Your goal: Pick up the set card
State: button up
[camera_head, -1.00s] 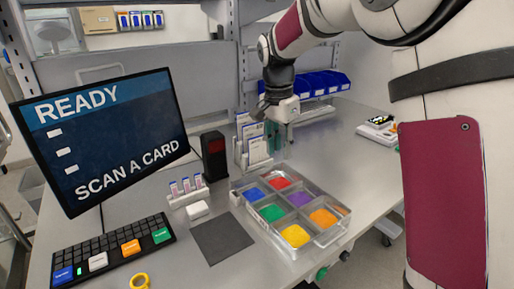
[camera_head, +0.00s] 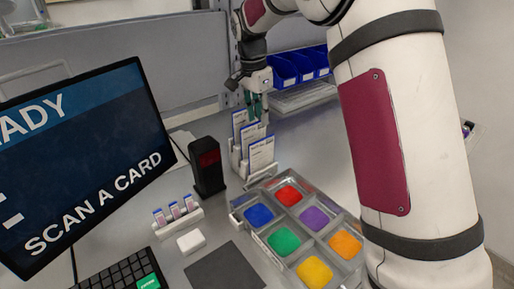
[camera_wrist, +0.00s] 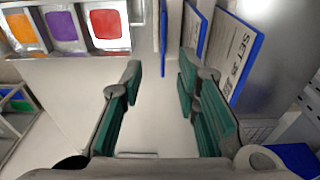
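Several white cards with blue edges stand in a white rack (camera_head: 241,165) in the head view. In the wrist view, a card marked "SET 35" (camera_wrist: 232,62) is at the right, beyond my right finger. Another card (camera_wrist: 196,28) stands beside it. A third card (camera_wrist: 163,40) shows edge-on at the top, in line with the gap between my fingers. My gripper (camera_wrist: 160,85) is open, its green pads wide apart with nothing held. In the head view my gripper (camera_head: 258,105) is at the back of the rack, partly hidden by the cards. Contact cannot be told.
A grey tray (camera_head: 262,240) of coloured pieces stands in front of the rack. A black reader (camera_head: 208,167) is left of the rack, near a small holder of vials (camera_head: 178,216). The monitor (camera_head: 75,150) reads "SCAN A CARD". Blue bins (camera_head: 285,70) stand behind.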

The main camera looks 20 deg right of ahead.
aim_at(263, 150)
jog(key=shift+w+f, duration=0.15)
jog(key=shift+f, duration=0.1)
jog(key=f+p, duration=0.1)
jog(key=f, duration=0.3)
jog(key=d+f+p, duration=0.1)
jog(key=f, duration=0.3)
jog(key=f+p, duration=0.1)
jog(key=f, duration=0.4)
jog(key=shift+w+d, duration=0.3)
jog(key=shift+w, duration=0.1)
jog(key=shift+f, duration=0.2)
grip_shut()
